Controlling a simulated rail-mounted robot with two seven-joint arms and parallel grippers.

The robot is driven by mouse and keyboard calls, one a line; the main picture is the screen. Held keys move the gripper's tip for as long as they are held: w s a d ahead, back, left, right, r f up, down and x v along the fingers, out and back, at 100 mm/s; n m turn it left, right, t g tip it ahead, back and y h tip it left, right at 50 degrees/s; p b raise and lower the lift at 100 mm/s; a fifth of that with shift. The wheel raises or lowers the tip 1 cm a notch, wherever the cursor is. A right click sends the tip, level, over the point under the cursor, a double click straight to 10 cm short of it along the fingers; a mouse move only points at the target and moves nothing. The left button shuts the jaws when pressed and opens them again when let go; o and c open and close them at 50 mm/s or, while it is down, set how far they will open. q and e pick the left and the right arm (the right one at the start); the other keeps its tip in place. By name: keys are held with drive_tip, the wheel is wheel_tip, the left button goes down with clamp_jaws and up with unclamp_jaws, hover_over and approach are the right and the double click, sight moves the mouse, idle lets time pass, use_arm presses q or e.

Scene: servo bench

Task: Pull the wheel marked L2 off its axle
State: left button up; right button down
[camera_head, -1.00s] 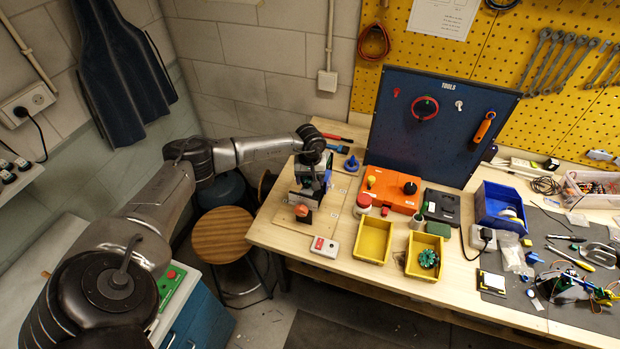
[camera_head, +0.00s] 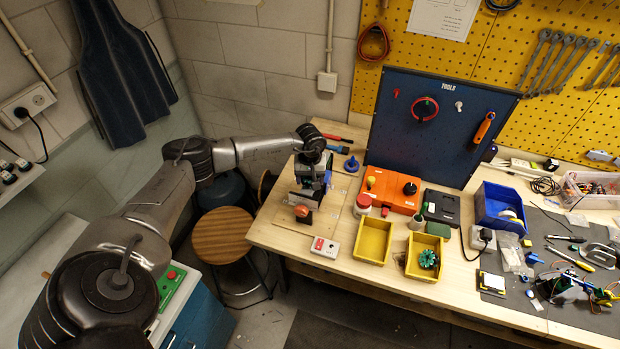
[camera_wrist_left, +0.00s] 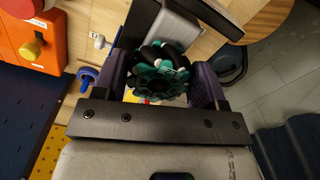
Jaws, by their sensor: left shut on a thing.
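My left gripper (camera_head: 312,184) is at the left end of the bench. In the left wrist view the left gripper (camera_wrist_left: 160,88) has its two fingers on either side of a green and black wheel (camera_wrist_left: 160,70) and is shut on it. A grey block-like body (camera_wrist_left: 180,25) lies right beyond the wheel. I cannot read a mark on the wheel, and I cannot tell whether it is still on its axle. In the head view my gripper and wrist mostly hide the wheel. My right gripper is not in view.
Another green wheel (camera_head: 428,258) lies in a yellow bin (camera_head: 421,270), beside an empty yellow bin (camera_head: 373,241). A white box with a red button (camera_head: 325,247), an orange case (camera_head: 391,190) and a blue tool panel (camera_head: 400,140) stand nearby. A wooden stool (camera_head: 222,235) is left of the bench.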

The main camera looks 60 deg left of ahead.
use_arm(q)
drive_tip(key=shift+r, duration=0.1)
idle(0.3)
drive_tip(key=shift+r+p, duration=1)
drive_tip(key=shift+r, duration=0.75)
drive_tip(key=shift+r+p, duration=0.65)
drive_tip(key=shift+r, duration=0.75)
drive_tip(key=shift+s+f, duration=0.1)
